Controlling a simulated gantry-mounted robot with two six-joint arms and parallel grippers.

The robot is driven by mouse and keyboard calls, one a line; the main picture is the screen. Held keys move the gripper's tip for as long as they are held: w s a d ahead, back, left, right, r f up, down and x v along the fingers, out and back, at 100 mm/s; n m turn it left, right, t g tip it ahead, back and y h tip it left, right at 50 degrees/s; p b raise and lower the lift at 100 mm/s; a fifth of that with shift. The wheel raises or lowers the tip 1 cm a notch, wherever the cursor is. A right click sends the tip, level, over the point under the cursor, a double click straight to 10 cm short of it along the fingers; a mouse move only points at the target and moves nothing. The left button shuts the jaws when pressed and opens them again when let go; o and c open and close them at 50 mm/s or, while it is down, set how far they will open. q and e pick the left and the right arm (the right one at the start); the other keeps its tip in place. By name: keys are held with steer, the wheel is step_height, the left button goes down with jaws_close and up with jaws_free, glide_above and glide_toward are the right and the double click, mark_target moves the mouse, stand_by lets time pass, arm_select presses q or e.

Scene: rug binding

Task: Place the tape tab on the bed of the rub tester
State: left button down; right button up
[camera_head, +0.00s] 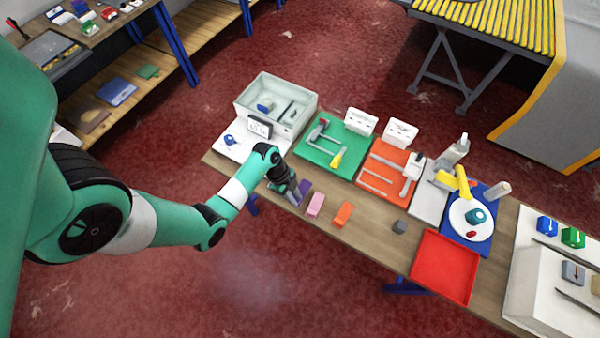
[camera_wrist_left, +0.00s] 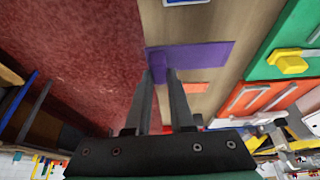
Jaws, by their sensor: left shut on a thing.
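My left gripper (camera_head: 294,194) is shut on a purple tab (camera_head: 305,187) near the front edge of the wooden table. In the left wrist view the fingertips (camera_wrist_left: 160,77) close on the raised purple end of the tab, and its flat purple part (camera_wrist_left: 205,54) reaches right. A pink tab (camera_head: 316,204) and an orange tab (camera_head: 343,214) lie to its right. Which piece is the rub tester is not certain: green (camera_head: 333,143) and orange (camera_head: 386,170) boards carry arm-like devices, and a grey stand with a yellow arm (camera_head: 452,181) stands farther right. My right gripper is not in view.
A pale open box (camera_head: 277,102) stands behind my left gripper. A small grey block (camera_head: 399,227) and a red tray (camera_head: 445,266) lie to the right. White holders (camera_head: 360,122) stand behind the boards. Bare wood (camera_head: 370,222) shows between the tabs and the grey block.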

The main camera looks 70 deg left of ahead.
arm_select(q)
steer(key=s+d+r+p, duration=0.2)
steer(key=s+d+r, duration=0.4)
steer(key=s+d, duration=0.1)
steer(key=shift+s+d, duration=0.2)
steer(key=shift+s, duration=0.3)
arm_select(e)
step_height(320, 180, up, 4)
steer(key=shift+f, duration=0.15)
